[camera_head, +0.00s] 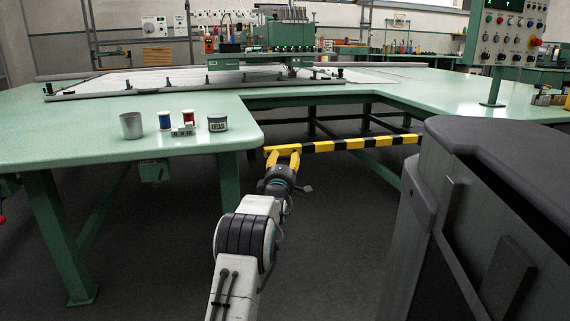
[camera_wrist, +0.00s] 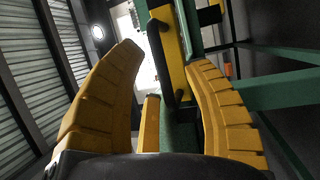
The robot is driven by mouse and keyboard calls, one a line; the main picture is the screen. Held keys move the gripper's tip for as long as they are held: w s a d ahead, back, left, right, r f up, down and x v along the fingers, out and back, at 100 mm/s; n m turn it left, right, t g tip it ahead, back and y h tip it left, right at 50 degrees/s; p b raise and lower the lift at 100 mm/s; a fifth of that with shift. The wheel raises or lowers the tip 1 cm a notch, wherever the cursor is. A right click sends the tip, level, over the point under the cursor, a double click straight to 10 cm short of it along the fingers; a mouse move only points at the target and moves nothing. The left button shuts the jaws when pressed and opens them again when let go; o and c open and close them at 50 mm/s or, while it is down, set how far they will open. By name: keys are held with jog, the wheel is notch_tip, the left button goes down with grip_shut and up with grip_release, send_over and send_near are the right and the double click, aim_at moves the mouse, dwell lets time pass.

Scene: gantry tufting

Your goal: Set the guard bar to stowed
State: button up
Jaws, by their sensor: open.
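The guard bar (camera_head: 355,143), striped yellow and black, runs roughly level across the gap in the green table. Its left end is near the table's corner. My gripper (camera_head: 283,152) is at the bar's left part, with its yellow fingers open. In the wrist view, the bar (camera_wrist: 174,62) shows between the tips of the spread fingers of my gripper (camera_wrist: 165,60), nearer the right finger. A dark rod-like part (camera_wrist: 161,50) shows on or beside the bar there. I cannot tell whether any finger touches the bar.
The green table (camera_head: 90,110) holds a metal cup (camera_head: 131,125), thread spools (camera_head: 165,121) and a grease tin (camera_head: 217,122) near its front edge. A table leg (camera_head: 229,180) stands left of my arm. A control panel (camera_head: 508,32) rises at right.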

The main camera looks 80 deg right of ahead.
jog(key=shift+d+r, duration=0.2)
jog(key=shift+d, duration=0.55)
grip_shut()
dwell(0.4)
